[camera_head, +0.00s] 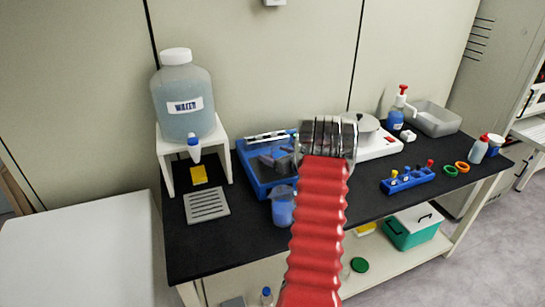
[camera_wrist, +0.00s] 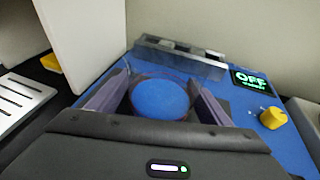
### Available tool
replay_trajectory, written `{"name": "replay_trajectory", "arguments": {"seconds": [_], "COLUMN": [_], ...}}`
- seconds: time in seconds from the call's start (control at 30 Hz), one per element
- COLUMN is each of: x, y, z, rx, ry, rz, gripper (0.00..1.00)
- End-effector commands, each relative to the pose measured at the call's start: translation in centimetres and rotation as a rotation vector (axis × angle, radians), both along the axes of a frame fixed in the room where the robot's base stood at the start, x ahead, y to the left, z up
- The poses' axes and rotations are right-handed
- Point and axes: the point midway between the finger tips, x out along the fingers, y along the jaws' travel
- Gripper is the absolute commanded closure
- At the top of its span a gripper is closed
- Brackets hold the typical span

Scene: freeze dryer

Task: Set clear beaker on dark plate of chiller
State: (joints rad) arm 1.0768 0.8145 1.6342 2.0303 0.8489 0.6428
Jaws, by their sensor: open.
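The clear beaker (camera_head: 282,208) holds blue liquid and looks upright at the front edge of the blue chiller (camera_head: 253,178) in the head view; its base appears to be on the black bench. In the wrist view the round blue liquid surface and clear rim of a beaker (camera_wrist: 160,98) show between the two fingers of my gripper (camera_wrist: 158,103). The fingers are apart, one on each side. The wrist view shows the chiller (camera_wrist: 245,108) with an OFF display and yellow knob. Its dark plate (camera_wrist: 226,104) is mostly hidden. Beaker contact is unclear.
A white stand (camera_head: 166,160) with a water jug (camera_head: 184,100) and a drip tray (camera_head: 206,205) are left of the chiller. A white device (camera_head: 378,146) and a blue tube rack (camera_head: 408,181) are to the right. Free bench lies at front left.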

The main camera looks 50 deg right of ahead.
Motion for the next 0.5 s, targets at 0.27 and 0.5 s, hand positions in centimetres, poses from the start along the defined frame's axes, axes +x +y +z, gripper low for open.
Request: {"name": "replay_trajectory", "arguments": {"seconds": [0.27, 0.5], "x": [-0.4, -3.2], "y": [0.1, 0.9], "z": [0.4, 1.3], "rx": [-0.001, -0.001], "ry": [-0.001, 0.0], "rz": [-0.001, -0.002], "gripper": [0.28, 0.28]}}
